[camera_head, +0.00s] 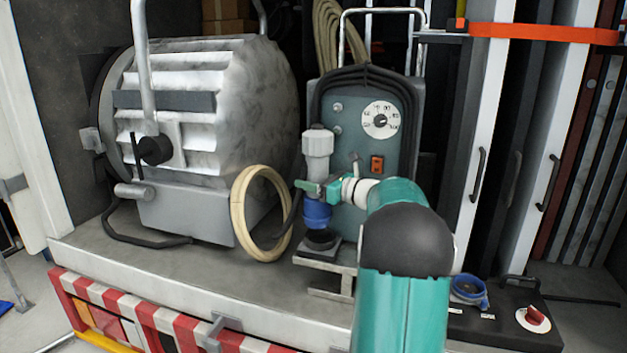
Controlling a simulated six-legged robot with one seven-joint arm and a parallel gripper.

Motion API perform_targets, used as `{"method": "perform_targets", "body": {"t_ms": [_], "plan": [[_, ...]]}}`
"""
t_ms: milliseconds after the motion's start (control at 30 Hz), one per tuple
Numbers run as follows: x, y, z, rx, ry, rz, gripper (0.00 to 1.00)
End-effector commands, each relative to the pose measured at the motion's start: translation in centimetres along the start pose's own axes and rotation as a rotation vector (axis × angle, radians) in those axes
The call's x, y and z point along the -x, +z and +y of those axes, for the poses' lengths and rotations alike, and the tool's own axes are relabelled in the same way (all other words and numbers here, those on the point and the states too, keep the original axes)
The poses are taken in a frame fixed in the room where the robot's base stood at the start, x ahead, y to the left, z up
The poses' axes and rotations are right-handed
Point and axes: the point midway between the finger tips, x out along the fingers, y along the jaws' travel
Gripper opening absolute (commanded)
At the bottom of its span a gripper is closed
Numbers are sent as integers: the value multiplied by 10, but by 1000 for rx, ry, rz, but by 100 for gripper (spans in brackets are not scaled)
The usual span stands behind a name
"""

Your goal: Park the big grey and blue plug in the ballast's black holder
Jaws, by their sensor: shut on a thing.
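The big grey and blue plug (317,150) is upright, grey part on top and blue collar at the bottom. My gripper (312,187) is shut on the plug around its middle, reaching in from the right. The black holder (320,240) sits low at the front of the ballast, directly below the blue collar. Whether the collar is just above the holder or touching it I cannot tell from this view. The ballast (405,120) is a grey-green box with a white dial and an orange switch. My arm hides its lower right part.
A large silver lamp (200,110) stands left on the truck bed (160,262). A black box (500,328) with a blue socket and red knob is at lower right. White-edged panels (482,130) stand behind an orange strap (540,33).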

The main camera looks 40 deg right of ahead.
Motion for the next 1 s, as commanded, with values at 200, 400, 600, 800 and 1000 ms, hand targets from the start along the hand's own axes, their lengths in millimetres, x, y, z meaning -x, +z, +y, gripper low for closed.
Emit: {"method": "perform_targets", "body": {"t_ms": [200,400,600,800,1000], "plan": [[10,4,-10,-4,-23,-4,0],[11,-7,-12,-7,-26,-3,0],[10,-17,-10,-5,-23,-4,0],[8,-18,-8,-3,-20,-4,0],[8,-18,-8,-2,-18,-4,0]]}}
